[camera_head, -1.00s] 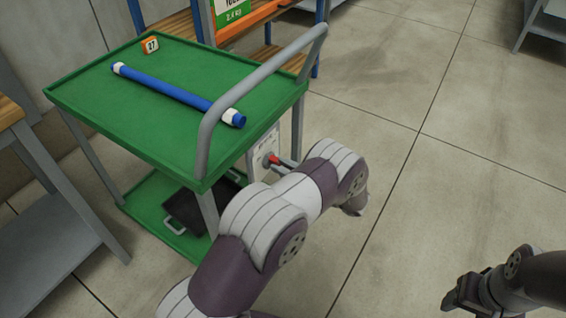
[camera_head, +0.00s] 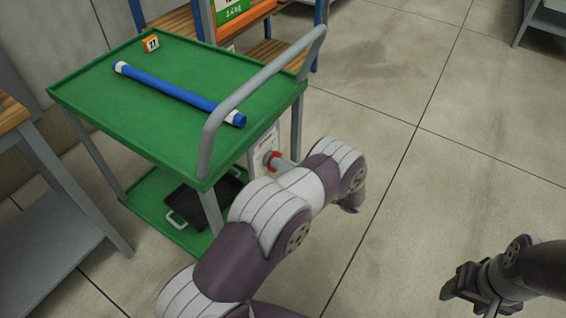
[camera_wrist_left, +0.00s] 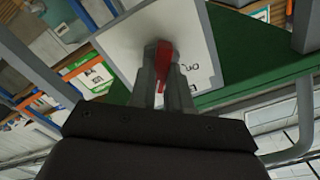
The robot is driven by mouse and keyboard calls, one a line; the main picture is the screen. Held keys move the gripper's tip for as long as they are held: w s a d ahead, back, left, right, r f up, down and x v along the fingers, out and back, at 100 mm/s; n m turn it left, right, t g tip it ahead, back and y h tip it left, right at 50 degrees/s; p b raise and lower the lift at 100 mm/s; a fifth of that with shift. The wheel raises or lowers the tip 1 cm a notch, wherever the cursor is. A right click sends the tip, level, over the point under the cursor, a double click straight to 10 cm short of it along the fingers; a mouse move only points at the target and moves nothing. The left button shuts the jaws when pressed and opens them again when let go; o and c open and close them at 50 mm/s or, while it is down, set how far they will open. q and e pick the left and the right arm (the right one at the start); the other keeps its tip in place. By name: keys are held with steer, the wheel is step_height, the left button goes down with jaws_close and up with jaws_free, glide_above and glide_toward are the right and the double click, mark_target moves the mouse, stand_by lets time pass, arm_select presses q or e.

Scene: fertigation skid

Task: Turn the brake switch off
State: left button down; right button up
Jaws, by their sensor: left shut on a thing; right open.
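The brake switch, a red lever (camera_wrist_left: 163,62), is on a white plate (camera_wrist_left: 125,45) at the handle end of the green cart (camera_head: 110,105). In the head view the red lever (camera_head: 268,159) and plate show under the cart's handle, partly hidden. My left gripper (camera_wrist_left: 163,75) is shut on the red lever, with a grey finger on each side of it. Its fingers (camera_head: 281,163) also show in the head view, just right of the red part. My right gripper (camera_head: 452,285) is open and empty over the floor at the lower right.
A blue tube (camera_head: 178,92) and an orange numbered block (camera_head: 151,43) lie on the cart top. A black tray (camera_head: 185,207) is on its lower shelf. The cart's grey handle (camera_head: 262,80) rises above the switch. A shelf rack stands behind; the floor (camera_head: 440,90) at right is clear.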

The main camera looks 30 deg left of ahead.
arm_select(q)
steer(key=shift+m, duration=1)
steer(key=c, duration=1.1)
jaws_free()
steer(key=d, duration=0.8)
steer(key=s+d, duration=0.1)
steer(key=d, duration=0.3)
steer(key=shift+d, duration=0.35)
